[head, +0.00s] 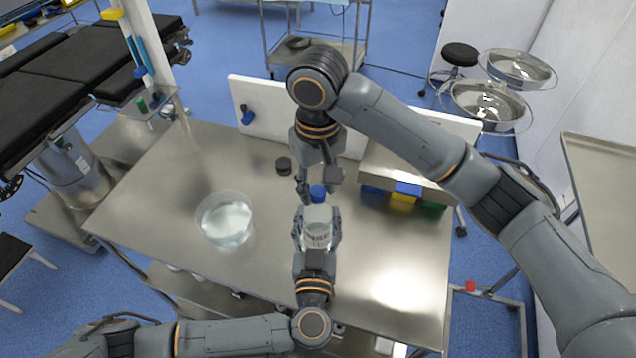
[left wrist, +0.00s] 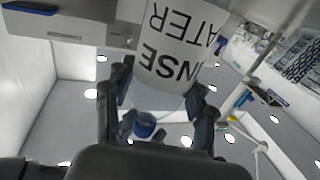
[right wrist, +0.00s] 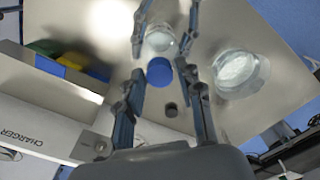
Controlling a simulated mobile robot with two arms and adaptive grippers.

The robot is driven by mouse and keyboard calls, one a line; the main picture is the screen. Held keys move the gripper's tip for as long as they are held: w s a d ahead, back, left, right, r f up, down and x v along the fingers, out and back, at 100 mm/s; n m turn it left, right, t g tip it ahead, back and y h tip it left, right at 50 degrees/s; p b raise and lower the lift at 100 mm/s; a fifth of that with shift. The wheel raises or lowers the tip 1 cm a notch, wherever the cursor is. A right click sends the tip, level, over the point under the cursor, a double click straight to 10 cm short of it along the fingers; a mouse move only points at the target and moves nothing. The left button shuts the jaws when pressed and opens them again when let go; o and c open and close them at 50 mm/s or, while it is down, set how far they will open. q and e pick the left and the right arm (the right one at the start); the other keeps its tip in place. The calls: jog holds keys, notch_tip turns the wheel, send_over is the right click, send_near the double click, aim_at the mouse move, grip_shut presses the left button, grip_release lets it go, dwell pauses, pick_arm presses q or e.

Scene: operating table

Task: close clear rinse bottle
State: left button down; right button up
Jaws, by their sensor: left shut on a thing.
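The clear rinse bottle (head: 318,232) stands over the middle of the steel table, with a printed label that reads in part "water" in the left wrist view (left wrist: 180,45). My left gripper (head: 317,214) is shut around its sides. A blue cap (head: 318,191) is at the bottle's top and also shows in the left wrist view (left wrist: 145,125). I cannot tell whether it is seated on the neck. My right gripper (head: 316,186) is above the bottle, its fingers apart. In the right wrist view the blue cap (right wrist: 159,71) lies between these fingers, with a gap on the right.
A round glass bowl of clear liquid (head: 226,222) stands left of the bottle. A small dark cap-like object (head: 283,165) lies behind it. A metal shelf with blue, yellow and green bins (head: 403,197) stands at the right rear. The table's front right is clear.

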jog(key=shift+o, duration=0.2)
jog(key=shift+r, duration=0.1)
jog(key=shift+r, duration=2.2)
jog(key=shift+c, duration=0.3)
jog(key=n, duration=0.1)
jog(key=r+n, duration=0.1)
jog(key=n, duration=0.1)
jog(key=shift+w+a, duration=0.1)
jog(key=n, duration=0.2)
jog(key=r+n, duration=0.1)
jog(key=n, duration=0.4)
jog(key=r+n, duration=0.1)
jog(key=n, duration=0.2)
jog(key=shift+r, duration=0.2)
jog(key=shift+f, duration=4)
